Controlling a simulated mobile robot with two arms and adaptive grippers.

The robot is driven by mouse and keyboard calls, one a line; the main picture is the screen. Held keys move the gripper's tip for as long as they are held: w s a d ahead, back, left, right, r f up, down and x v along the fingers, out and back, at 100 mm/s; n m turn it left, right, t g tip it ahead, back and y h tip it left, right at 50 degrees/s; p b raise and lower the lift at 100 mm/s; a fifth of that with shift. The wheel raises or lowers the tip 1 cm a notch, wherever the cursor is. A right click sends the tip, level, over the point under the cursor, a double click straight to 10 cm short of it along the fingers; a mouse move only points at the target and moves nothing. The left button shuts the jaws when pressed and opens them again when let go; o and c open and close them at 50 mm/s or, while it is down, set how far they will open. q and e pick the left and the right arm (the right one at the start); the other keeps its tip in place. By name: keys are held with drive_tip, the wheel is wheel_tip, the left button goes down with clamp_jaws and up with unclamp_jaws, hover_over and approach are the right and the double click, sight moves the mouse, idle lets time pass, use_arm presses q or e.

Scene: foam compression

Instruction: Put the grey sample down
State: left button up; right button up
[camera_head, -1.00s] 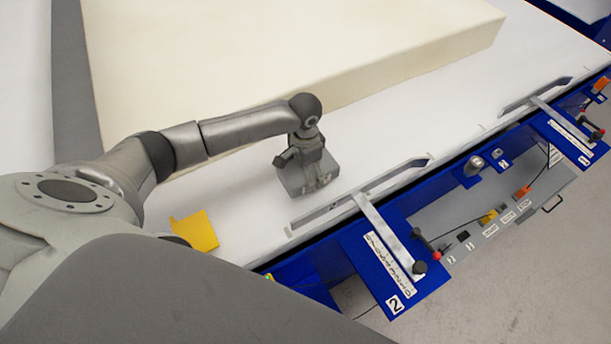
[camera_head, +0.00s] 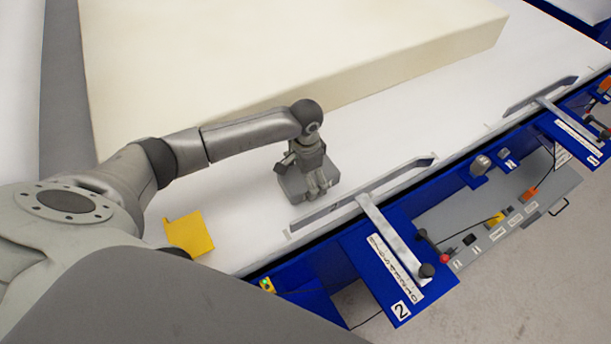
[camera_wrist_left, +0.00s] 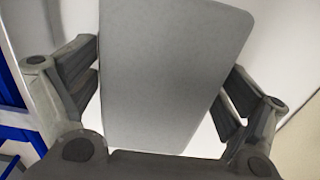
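The grey sample (camera_head: 295,188), a flat block, is at the white table top in the head view, between the large cream foam slab and the front rail. It fills the middle of the left wrist view (camera_wrist_left: 165,75). My left gripper (camera_head: 316,178) is over it from above. Its fingers (camera_wrist_left: 160,90) lie along two opposite sides of the sample and appear to touch it. I cannot tell whether the sample's underside rests on the table. My right gripper is not in view.
The large cream foam slab (camera_head: 270,50) lies behind the sample. A yellow block (camera_head: 189,234) is on the table to the left. A metal rail (camera_head: 365,195) with a blue bracket (camera_head: 385,275) runs along the front edge. White table (camera_head: 400,115) is bare to the right.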

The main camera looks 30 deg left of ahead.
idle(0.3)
use_arm(q)
wheel_tip(320, 180, up, 12)
drive_tip(key=shift+r+b, duration=0.2)
drive_tip(key=shift+b, duration=0.1)
idle(0.6)
